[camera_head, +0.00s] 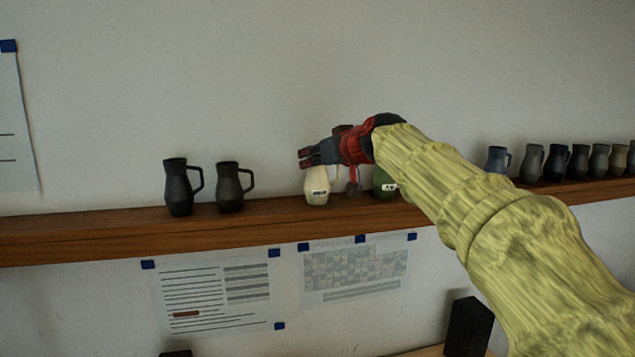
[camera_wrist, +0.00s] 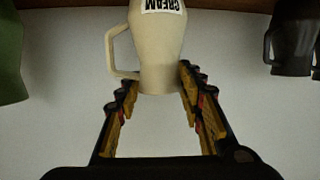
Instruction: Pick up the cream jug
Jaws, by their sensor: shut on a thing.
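The cream jug (camera_head: 317,186) stands on the wooden shelf in the head view, a pale jug with a white label. In the wrist view the cream jug (camera_wrist: 157,45) appears upside down, with the word CREAM on its label and its handle on the left. My gripper (camera_head: 305,158) is at the top of the jug in the head view and hides its upper part. In the wrist view my gripper (camera_wrist: 156,85) has one finger on each side of the jug's top end, shut on it. The jug's base looks to be at the shelf; I cannot tell whether it is clear of it.
A green jug (camera_head: 383,183) stands close on the right, partly behind my arm. Two black jugs (camera_head: 178,188) (camera_head: 229,188) stand left on the shelf (camera_head: 100,231). A blue-grey jug (camera_head: 497,160) and several dark jugs stand right. The wall rises behind.

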